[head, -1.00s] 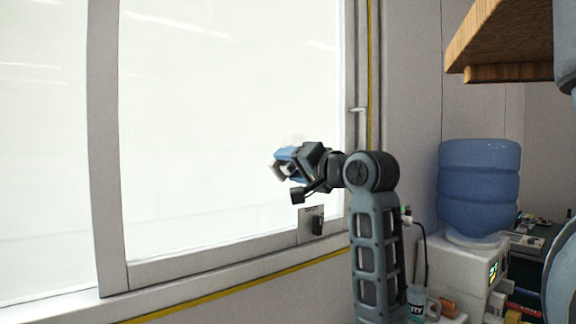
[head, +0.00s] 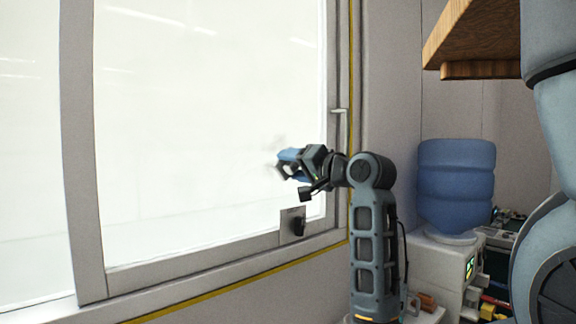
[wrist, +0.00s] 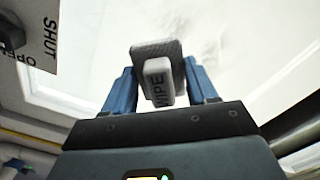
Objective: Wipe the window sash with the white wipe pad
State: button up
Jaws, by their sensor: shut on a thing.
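The window sash (head: 210,130) is a bright pane in a grey frame and fills the left half of the head view. Faint grey smudges show on its glass in the wrist view (wrist: 212,42). My gripper (head: 284,163) is in front of the pane's lower right part. In the wrist view its blue fingers (wrist: 161,88) are shut on the white wipe pad (wrist: 158,80), a white block marked WIPE with a grey face at its far end. The pad is hard to make out in the head view. I cannot tell whether it touches the glass.
A dark latch (head: 298,226) on a plate sits at the lower frame; the wrist view shows its SHUT and OPEN marks. A handle (head: 339,111) is on the right frame. A blue water bottle (head: 456,185) and a wooden shelf (head: 475,40) are at the right.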

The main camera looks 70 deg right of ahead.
aim_at(259, 152)
jog(key=shift+s+r+p, duration=0.1)
jog(key=shift+r+p, duration=0.8)
jog(key=shift+p, duration=0.1)
jog(key=shift+w+a+p, duration=0.4)
jog(key=shift+w+a, duration=0.25)
jog(key=shift+a, duration=0.25)
jog(key=shift+w+a+p, duration=0.4)
jog(key=shift+w+a, duration=0.25)
jog(key=shift+a, duration=0.25)
jog(key=shift+w+a+p, duration=0.25)
jog(key=shift+w+a, duration=0.15)
jog(key=shift+a, duration=0.3)
jog(key=shift+w+a+p, duration=0.2)
jog(key=shift+w+a, duration=0.2)
jog(key=shift+a, duration=0.3)
jog(key=shift+s+r, duration=0.15)
jog(key=shift+r, duration=0.6)
jog(key=shift+s+d, duration=0.65)
jog(key=shift+d, duration=0.45)
jog(key=shift+s+d, duration=0.65)
jog(key=shift+d, duration=0.4)
jog(key=shift+s+d, duration=0.65)
jog(key=shift+d, duration=0.45)
jog(key=v, duration=0.6)
jog(key=shift+s, duration=0.1)
